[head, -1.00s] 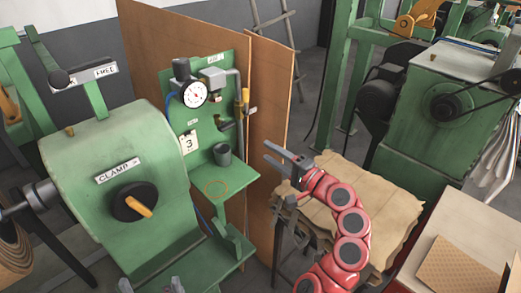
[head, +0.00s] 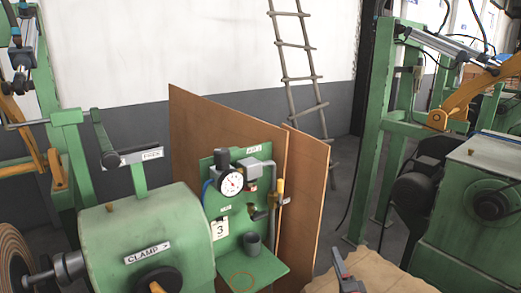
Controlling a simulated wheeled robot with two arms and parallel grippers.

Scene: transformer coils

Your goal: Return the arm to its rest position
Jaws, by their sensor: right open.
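My right gripper (head: 343,270) shows at the bottom edge of the head view, right of the green panel (head: 236,220) and above the brown paper-covered table (head: 385,275). Its jaws are open and I see nothing between them. The rest of my right arm is below the picture. My left gripper is not in view.
A green machine with a CLAMP label (head: 148,252) stands at the lower left. Brown boards (head: 300,200) rise behind the panel. A wooden ladder (head: 296,65) leans on the back wall. Another green machine (head: 475,215) stands at the right.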

